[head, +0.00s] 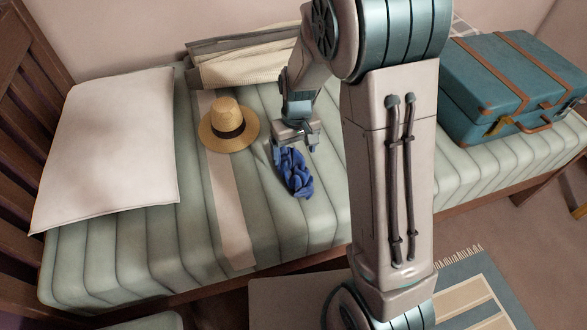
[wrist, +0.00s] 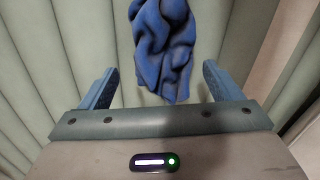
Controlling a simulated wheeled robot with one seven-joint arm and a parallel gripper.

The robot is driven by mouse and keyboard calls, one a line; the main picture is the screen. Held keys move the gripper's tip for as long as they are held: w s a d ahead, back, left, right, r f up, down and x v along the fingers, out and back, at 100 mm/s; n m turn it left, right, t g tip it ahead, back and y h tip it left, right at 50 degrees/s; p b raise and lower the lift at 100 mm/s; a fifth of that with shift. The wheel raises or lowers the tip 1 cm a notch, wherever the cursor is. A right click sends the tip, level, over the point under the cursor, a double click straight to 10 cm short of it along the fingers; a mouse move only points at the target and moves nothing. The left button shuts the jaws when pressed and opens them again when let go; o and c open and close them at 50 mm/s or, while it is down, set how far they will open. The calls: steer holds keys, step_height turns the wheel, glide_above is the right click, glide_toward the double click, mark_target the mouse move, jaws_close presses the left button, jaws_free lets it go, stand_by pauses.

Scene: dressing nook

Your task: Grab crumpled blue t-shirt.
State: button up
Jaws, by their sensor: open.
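The crumpled blue t-shirt (head: 297,173) lies bunched on the green striped mattress, near the middle of the bed in the head view. My gripper (head: 294,143) is just behind and above it, pointing down. In the wrist view the t-shirt (wrist: 165,48) is ahead of my gripper (wrist: 158,82), centred between its two blue fingers, with its lower end close to the space between them. The fingers stand apart with nothing gripped. The top of the t-shirt is cut off in the wrist view, and my gripper covers its far end in the head view.
A white pillow (head: 110,140) lies farther left. Folded blankets (head: 240,62) are at the back. A teal suitcase (head: 490,85) stands right of my arm. The mattress (head: 290,225) is clear in front of the t-shirt.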

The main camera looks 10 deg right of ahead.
steer(key=f, duration=0.2)
steer(key=f+b, duration=0.1)
steer(key=f, duration=0.2)
steer(key=shift+s+a+f+b, duration=0.1)
steer(key=shift+a+f+b, duration=0.15)
steer(key=shift+f+b, duration=0.15)
steer(key=c, duration=0.8)
